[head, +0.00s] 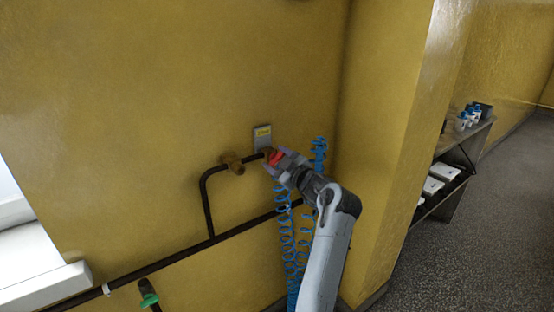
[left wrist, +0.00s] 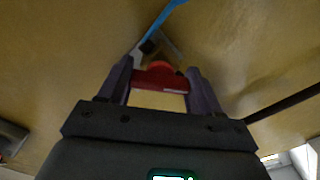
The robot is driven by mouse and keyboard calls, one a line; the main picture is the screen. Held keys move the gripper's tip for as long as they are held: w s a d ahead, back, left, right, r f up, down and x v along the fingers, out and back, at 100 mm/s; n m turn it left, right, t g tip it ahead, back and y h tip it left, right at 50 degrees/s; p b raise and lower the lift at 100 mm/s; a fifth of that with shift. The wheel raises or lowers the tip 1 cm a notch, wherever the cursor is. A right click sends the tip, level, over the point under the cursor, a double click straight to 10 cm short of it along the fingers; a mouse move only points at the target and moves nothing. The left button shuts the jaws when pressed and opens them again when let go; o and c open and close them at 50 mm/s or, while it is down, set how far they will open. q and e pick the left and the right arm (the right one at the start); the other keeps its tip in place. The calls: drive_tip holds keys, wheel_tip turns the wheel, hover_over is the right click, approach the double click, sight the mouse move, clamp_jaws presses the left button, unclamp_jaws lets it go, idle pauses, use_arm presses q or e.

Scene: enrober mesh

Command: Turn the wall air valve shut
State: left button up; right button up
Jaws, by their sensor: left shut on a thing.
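The wall air valve's red handle (head: 276,157) shows at the end of a dark pipe on the yellow wall, below a small grey plate with a yellow label (head: 262,137). My left gripper (head: 279,161) is shut on the handle and partly hides it and the valve body. In the left wrist view, the red handle (left wrist: 160,78) lies between the two fingers of the left gripper (left wrist: 159,72). I cannot tell the handle's exact angle to the pipe. My right gripper is in neither view.
Blue coiled hoses (head: 290,250) hang just below and beside the valve. A brass fitting (head: 232,163) sits left on the dark pipe (head: 205,195). A green handle (head: 147,288) and window sill (head: 45,285) are lower left. A wall corner and shelf (head: 462,150) stand right.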

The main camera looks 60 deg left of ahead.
use_arm(q)
drive_tip(key=n, duration=0.3)
drive_tip(key=n+b, duration=0.1)
drive_tip(key=n, duration=0.1)
drive_tip(key=shift+f+n, duration=0.1)
drive_tip(key=shift+n, duration=0.2)
drive_tip(key=n+b, duration=0.2)
drive_tip(key=n, duration=0.2)
drive_tip(key=shift+n, duration=0.4)
drive_tip(key=o, duration=1.1)
drive_tip(key=shift+c, duration=0.2)
drive_tip(key=shift+d, duration=0.1)
drive_tip(key=d+p, duration=0.2)
drive_tip(key=d, duration=0.8)
drive_tip(key=shift+w+d, duration=0.3)
